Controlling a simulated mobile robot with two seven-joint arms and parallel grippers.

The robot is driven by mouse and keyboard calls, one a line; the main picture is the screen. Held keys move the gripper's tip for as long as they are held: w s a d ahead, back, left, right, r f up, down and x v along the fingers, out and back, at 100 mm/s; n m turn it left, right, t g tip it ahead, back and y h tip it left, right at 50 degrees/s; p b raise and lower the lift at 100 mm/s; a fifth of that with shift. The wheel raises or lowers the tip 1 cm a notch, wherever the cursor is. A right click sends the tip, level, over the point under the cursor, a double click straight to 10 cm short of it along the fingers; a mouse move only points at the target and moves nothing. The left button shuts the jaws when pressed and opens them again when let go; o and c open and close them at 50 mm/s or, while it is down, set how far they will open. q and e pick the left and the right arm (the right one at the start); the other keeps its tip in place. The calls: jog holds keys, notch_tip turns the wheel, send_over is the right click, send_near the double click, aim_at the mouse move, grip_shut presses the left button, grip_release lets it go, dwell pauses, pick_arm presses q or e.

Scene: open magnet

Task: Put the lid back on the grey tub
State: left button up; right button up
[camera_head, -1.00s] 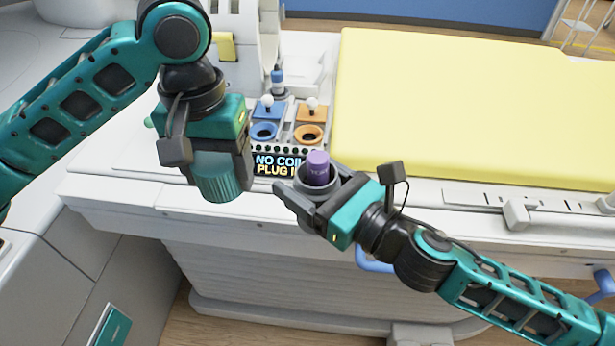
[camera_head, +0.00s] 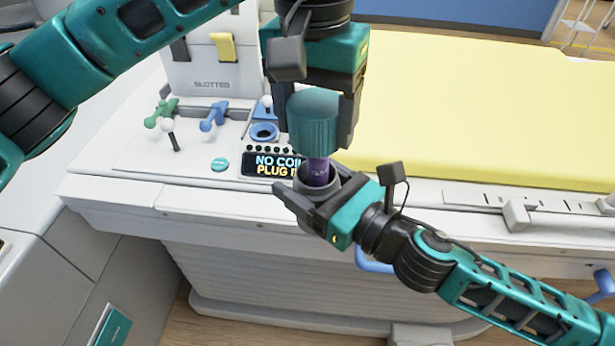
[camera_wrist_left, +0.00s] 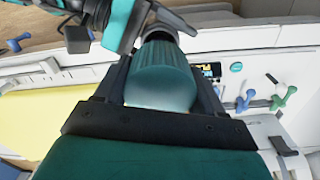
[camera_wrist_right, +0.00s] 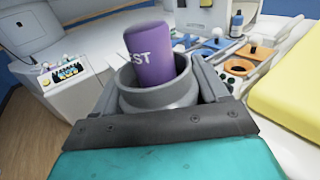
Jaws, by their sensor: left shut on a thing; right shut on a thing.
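The teal ribbed lid (camera_head: 313,122) is between the fingers of my left gripper (camera_head: 320,130), which is shut on it. It also shows in the left wrist view (camera_wrist_left: 160,80). The grey tub (camera_head: 318,186) is held by my right gripper (camera_head: 312,192), shut around its sides; it also shows in the right wrist view (camera_wrist_right: 160,95). A purple cylinder with pale lettering (camera_wrist_right: 149,54) stands in the tub, slightly tilted, and sticks out above the rim. In the head view the lid appears above the tub and overlaps the cylinder's top. The lid is not visible in the right wrist view.
Behind the grippers lies a white console with a display (camera_head: 272,164), a blue ring holder (camera_head: 264,131) and blue and green levers (camera_head: 213,116). A yellow pad (camera_head: 450,100) fills the back right. A blue handle (camera_head: 374,262) is below the table edge.

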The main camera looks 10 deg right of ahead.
aim_at(316, 159)
dwell(0.3)
pick_arm(q)
jog(key=shift+f, duration=2)
jog(key=shift+f, duration=0.85)
jog(key=shift+f, duration=0.8)
jog(key=shift+r, duration=0.4)
jog(key=shift+s+f, duration=0.1)
jog(key=shift+f, duration=0.55)
dwell(1.9)
